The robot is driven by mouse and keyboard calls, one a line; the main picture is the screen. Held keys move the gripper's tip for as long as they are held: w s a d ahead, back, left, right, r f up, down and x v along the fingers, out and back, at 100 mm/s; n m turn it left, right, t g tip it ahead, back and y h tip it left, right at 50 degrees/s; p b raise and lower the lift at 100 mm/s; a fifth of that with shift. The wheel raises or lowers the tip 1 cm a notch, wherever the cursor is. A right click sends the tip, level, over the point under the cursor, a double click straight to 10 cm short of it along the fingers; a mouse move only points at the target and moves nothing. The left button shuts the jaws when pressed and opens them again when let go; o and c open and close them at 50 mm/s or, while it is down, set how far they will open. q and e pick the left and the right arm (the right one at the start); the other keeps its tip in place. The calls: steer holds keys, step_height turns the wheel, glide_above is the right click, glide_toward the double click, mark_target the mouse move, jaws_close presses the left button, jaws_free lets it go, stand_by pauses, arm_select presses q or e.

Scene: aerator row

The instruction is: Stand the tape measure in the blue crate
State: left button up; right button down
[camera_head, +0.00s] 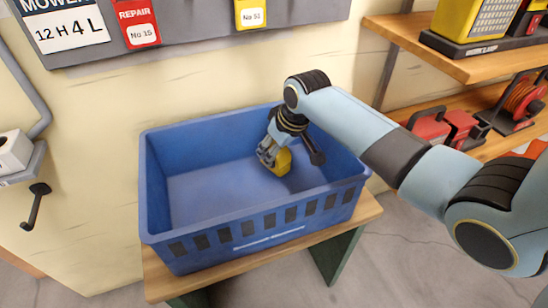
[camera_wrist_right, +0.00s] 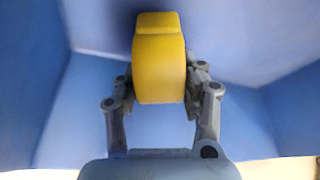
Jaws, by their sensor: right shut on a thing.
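The blue crate (camera_head: 200,189) stands on a small wooden bench in the head view, and its blue inside fills the right wrist view (camera_wrist_right: 85,100). The yellow tape measure (camera_head: 283,163) is inside the crate, toward its right half. My right gripper (camera_head: 268,155) reaches down into the crate and is shut on the tape measure. In the right wrist view the fingers (camera_wrist_right: 160,88) press on both sides of the yellow tape measure (camera_wrist_right: 158,60). I cannot tell whether it touches the crate floor. My left gripper is not in view.
The wooden bench (camera_head: 158,289) extends a little past the crate. Shelves (camera_head: 440,45) with red and yellow items are at the right. A hook (camera_head: 36,205) and a small shelf are on the left wall. The crate's left half is empty.

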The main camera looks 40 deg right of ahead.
steer(key=shift+f, duration=0.65)
steer(key=shift+f, duration=0.15)
steer(key=c, duration=0.8)
jaws_free()
steer(key=shift+o, duration=0.2)
steer(key=p+v, duration=0.4)
steer(key=v, duration=0.8)
